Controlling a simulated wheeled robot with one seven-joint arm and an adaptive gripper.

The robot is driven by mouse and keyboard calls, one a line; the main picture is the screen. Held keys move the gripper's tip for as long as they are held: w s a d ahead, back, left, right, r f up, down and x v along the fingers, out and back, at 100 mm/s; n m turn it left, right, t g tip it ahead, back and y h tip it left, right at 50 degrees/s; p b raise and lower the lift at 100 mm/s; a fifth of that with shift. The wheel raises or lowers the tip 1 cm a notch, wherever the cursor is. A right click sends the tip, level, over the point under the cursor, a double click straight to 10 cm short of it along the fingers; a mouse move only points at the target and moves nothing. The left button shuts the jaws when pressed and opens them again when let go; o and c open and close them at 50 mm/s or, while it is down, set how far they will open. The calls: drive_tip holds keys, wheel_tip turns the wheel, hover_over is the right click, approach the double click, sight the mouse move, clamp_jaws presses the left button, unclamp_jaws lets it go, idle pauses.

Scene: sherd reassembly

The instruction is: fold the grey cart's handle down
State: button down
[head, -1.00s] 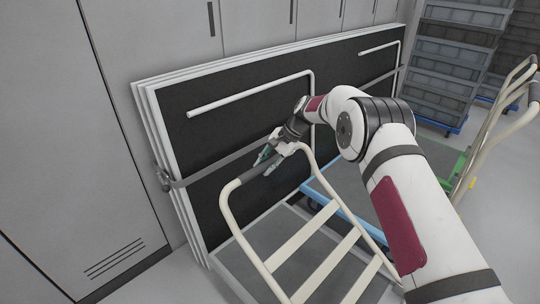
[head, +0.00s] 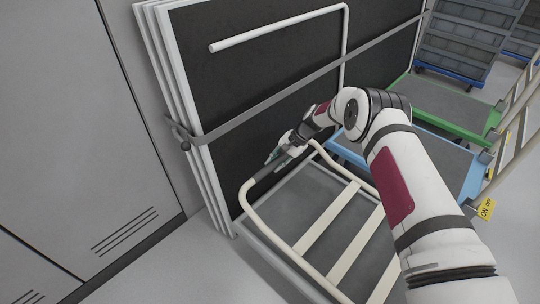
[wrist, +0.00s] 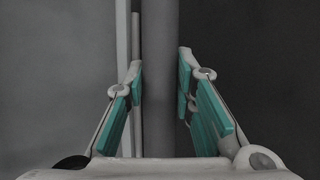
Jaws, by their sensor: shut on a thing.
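The grey cart (head: 285,237) stands low in front of the strapped panels, its flat grey deck partly under the handle. Its cream tubular handle (head: 329,217), with cross slats, is tilted low over the deck, and a gap to the deck seems to remain. My gripper (head: 277,160) is shut on the dark grip at the handle's top bar. In the wrist view the grey bar (wrist: 160,80) runs upright between the teal finger pads. The handle's lower end and hinge are cut off or hidden by my arm.
Dark panels with white frames (head: 265,75) lean on the lockers, held by a grey strap (head: 290,90). A blue cart (head: 455,160) and a green cart (head: 440,108) stand right, with a yellow tag (head: 486,209). Grey crates (head: 465,40) stand behind. Floor at lower left is clear.

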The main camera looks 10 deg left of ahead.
drive_tip(key=shift+w+a+f, duration=0.15)
drive_tip(key=shift+f, duration=0.4)
drive_tip(key=c, duration=1.3)
unclamp_jaws()
drive_tip(key=shift+c, duration=0.2)
drive_tip(key=v, duration=1.2)
